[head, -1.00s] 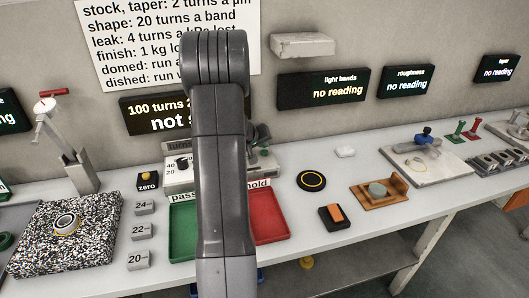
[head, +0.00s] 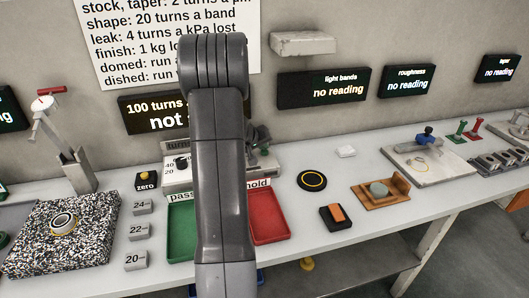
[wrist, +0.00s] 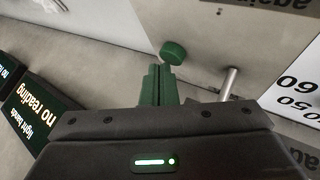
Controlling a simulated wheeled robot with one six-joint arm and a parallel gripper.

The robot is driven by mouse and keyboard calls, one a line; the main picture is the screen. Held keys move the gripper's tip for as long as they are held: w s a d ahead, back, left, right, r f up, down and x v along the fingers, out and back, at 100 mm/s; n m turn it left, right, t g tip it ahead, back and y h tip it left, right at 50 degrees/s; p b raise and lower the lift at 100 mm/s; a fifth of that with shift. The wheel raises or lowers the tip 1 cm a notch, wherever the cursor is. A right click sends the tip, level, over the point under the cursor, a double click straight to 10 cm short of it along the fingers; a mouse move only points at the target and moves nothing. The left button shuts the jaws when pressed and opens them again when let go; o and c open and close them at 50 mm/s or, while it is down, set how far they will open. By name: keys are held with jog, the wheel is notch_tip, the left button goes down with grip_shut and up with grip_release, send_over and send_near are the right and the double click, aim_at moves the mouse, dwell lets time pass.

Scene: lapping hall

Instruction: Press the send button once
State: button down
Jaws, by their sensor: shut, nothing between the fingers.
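My gripper (wrist: 158,70) shows in the wrist view with its two green fingers shut together and nothing between them. A round green button-like cap (wrist: 173,52) is just beyond the fingertips. No "send" label is readable in either view, so I cannot tell whether this cap is the send button. I also cannot tell whether the fingertips touch it. In the head view my arm hides my gripper and much of the turns machine (head: 177,175) behind it.
A green tray (head: 181,225) and a red tray (head: 268,228) lie on the bench before the machine. A metal rod (wrist: 229,83) stands right of the fingers in the wrist view. A yellow zero button (head: 146,175) is at left. A black round pad (head: 312,180) lies at right.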

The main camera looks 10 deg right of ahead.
aim_at(263, 152)
jog(key=shift+f+b, duration=0.45)
jog(key=shift+b, duration=0.2)
dwell(0.5)
jog(key=shift+r, duration=0.1)
jog(key=shift+r+p, duration=0.45)
jog(key=shift+r, duration=0.35)
jog(key=shift+r+p, duration=1.5)
jog(key=shift+r, duration=1.05)
